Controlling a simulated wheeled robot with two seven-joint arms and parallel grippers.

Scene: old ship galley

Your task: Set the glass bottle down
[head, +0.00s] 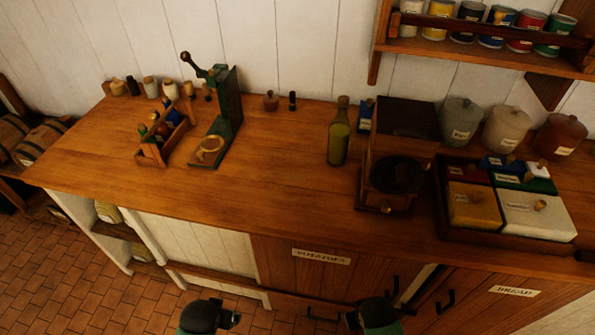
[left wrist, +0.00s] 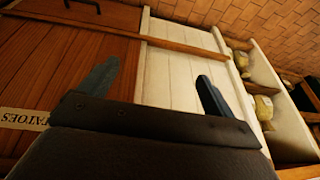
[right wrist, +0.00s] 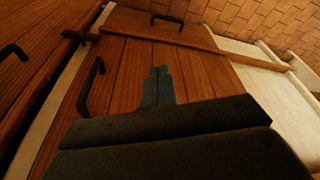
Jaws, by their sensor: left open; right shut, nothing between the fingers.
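The glass bottle (head: 339,135) is green with a brown neck. It stands upright on the wooden counter (head: 270,160), left of the coffee grinder, and no gripper touches it. My left gripper (head: 238,320) is low in front of the counter, well away from the bottle. In the left wrist view its fingers (left wrist: 155,85) are spread wide with nothing between them. My right gripper (head: 350,320) is also low in front of the cupboard doors. In the right wrist view its fingers (right wrist: 158,85) are together and empty.
A coffee grinder (head: 390,185) stands right of the bottle, with a dark box behind. A compartment tray (head: 450,232) and several canisters (head: 507,128) fill the right. A green press (head: 225,110) and wooden caddy (head: 165,135) stand left. The counter between press and bottle is clear.

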